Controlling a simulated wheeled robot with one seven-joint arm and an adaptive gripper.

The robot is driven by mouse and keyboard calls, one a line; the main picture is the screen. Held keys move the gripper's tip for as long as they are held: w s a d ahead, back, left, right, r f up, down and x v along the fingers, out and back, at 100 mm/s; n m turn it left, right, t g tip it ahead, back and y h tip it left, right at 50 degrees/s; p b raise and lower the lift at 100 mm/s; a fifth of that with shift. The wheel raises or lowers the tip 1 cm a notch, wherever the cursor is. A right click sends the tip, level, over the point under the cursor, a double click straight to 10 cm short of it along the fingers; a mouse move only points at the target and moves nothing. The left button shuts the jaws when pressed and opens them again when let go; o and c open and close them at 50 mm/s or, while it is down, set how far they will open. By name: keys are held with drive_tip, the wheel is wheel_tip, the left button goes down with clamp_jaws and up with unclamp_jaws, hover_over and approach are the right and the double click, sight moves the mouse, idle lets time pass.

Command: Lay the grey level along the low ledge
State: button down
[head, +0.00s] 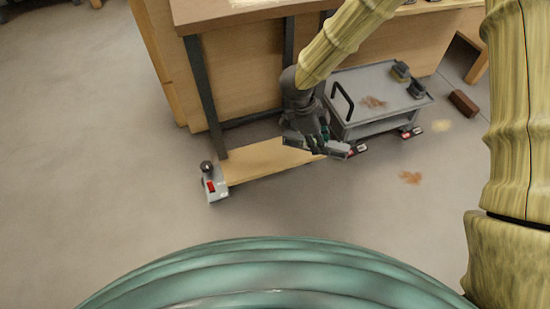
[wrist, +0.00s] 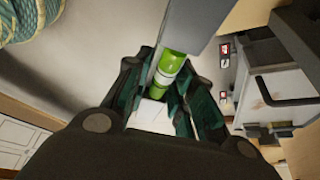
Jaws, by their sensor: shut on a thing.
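The grey level (head: 338,150) is a grey bar, held across my gripper (head: 318,147) in the head view. In the wrist view the level (wrist: 190,22) runs up from between the fingers, with a bright green vial section (wrist: 168,68) at the jaws. My gripper (wrist: 165,105) is shut on it around that section. The low ledge (head: 265,163) is a pale wooden board close to the floor, below the bench. The gripper and level appear over or beside its right end. The height between level and ledge cannot be told. My gripper hides part of the level.
A grey device with a dark knob and red patch (head: 214,186) stands at the ledge's left end. A grey cart (head: 365,92) with a black handle stands close on the right. A dark bench leg (head: 205,95) rises behind the ledge. The floor in front is open.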

drive_tip(key=f+m, duration=0.1)
drive_tip(key=m, duration=0.1)
drive_tip(key=f+m+g+y, duration=0.1)
drive_tip(key=m, duration=0.1)
drive_tip(key=a+f+m+g, duration=0.1)
drive_tip(key=m, duration=0.2)
drive_tip(key=shift+s+y, duration=0.4)
wheel_tip(320, 180, down, 8)
drive_tip(key=s+a+f+m+t+y, duration=0.2)
drive_tip(key=m+y, duration=0.5)
drive_tip(key=m, duration=1.4)
drive_tip(key=shift+m, duration=0.3)
drive_tip(key=w+a+b, duration=0.4)
drive_tip(key=w+a, duration=0.1)
drive_tip(key=a, duration=0.1)
drive_tip(key=w+a+b, duration=0.4)
drive_tip(key=w+a, duration=0.1)
drive_tip(key=w, duration=0.1)
drive_tip(key=shift+w+a+f, duration=0.15)
drive_tip(key=shift+w+a, duration=0.05)
drive_tip(key=shift+a, duration=0.2)
wheel_tip(320, 180, down, 3)
drive_tip(key=b, duration=0.2)
drive_tip(key=shift+w+f+b, duration=0.1)
drive_tip(key=shift+f+b, duration=0.1)
drive_tip(key=shift+b, duration=0.15)
drive_tip(key=c, duration=1.2)
unclamp_jaws()
